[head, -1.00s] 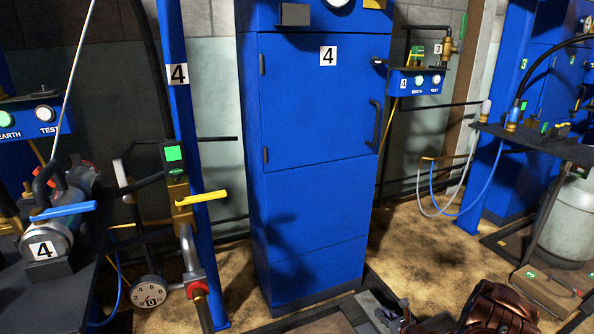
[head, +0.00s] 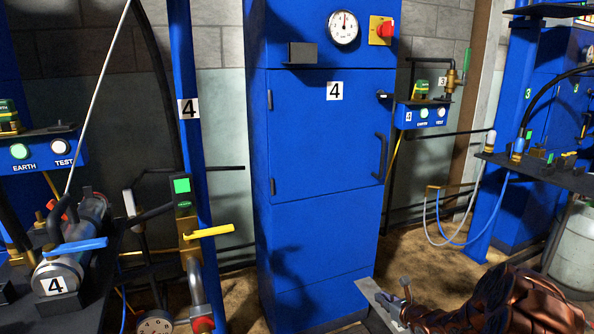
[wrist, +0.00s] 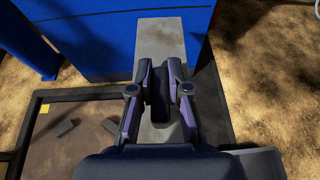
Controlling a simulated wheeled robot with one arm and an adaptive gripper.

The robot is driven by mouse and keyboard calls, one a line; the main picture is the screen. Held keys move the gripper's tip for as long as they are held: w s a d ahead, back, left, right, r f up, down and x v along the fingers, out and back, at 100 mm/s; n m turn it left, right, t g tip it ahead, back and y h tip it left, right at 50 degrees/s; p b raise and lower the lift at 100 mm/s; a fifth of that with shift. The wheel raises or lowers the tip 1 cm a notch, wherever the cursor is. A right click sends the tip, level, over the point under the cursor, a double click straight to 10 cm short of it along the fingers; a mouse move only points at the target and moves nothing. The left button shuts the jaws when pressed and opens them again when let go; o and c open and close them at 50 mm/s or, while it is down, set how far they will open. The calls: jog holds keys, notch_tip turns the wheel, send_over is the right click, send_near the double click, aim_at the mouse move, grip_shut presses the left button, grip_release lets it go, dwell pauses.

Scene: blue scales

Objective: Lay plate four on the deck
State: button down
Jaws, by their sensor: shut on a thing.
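My gripper (wrist: 159,88) is shut on the dark grip of a long grey plate (wrist: 162,35), which I take to be plate four; no number shows on it. In the wrist view the plate runs from under the fingers towards the blue cabinet. In the head view the plate (head: 378,300) projects left from my gripper (head: 406,296), low in front of the cabinet. A brown, black-framed platform (wrist: 50,152) lies below and left of the plate in the wrist view; it may be the deck. Its right part is hidden by the plate and gripper.
The blue cabinet (head: 325,150) marked 4 stands straight ahead, with a gauge (head: 343,27) and red knob on top. A bench with a cylinder (head: 75,245) is at left, near a blue post (head: 187,150). Small dark blocks (wrist: 66,127) lie on the platform.

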jog(key=s+a+r+p, duration=0.2)
jog(key=s+a+r, duration=0.1)
jog(key=r, duration=0.8)
jog(key=s+a+r+p, duration=0.1)
jog(key=s+a+r, duration=0.2)
jog(key=r, duration=0.7)
jog(key=s+a+r+p, duration=0.2)
jog(key=s+a+r, duration=0.15)
jog(key=r, duration=0.75)
notch_tip(320, 180, up, 37)
jog(key=p, duration=3.7)
jog(key=shift+w+r+m+h, duration=0.2)
jog(key=shift+w+m+h, duration=0.1)
jog(key=shift+m, duration=0.1)
